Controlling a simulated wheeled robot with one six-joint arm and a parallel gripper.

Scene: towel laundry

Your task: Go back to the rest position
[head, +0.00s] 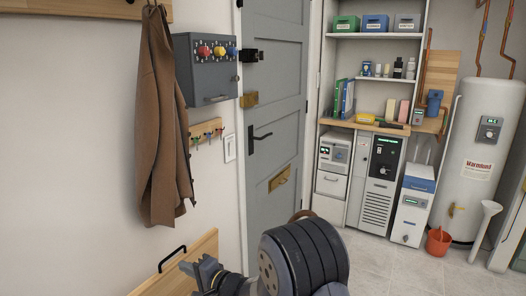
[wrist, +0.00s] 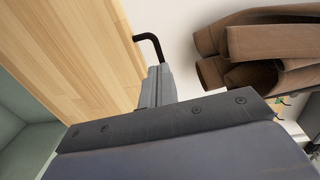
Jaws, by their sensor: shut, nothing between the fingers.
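My gripper (head: 196,272) is low in the head view, left of the bulky dark joint of my arm. Its fingers are shut with nothing between them. It is in front of a light wooden panel (head: 212,250) with a black handle (head: 172,258). In the wrist view the gripper's grey fingers (wrist: 156,88) show beyond the dark wrist housing. There the wooden panel (wrist: 75,45) is on the left and the black handle (wrist: 151,42) is close to the fingertips. I cannot tell whether they touch.
A brown coat (head: 160,120) hangs on the left wall beside a grey key cabinet (head: 207,70). A grey door (head: 275,110) stands behind my arm. Shelves (head: 375,35), appliances (head: 380,180), a water heater (head: 485,160) and a red bucket (head: 438,243) are right. Some tiled floor (head: 375,265) is clear.

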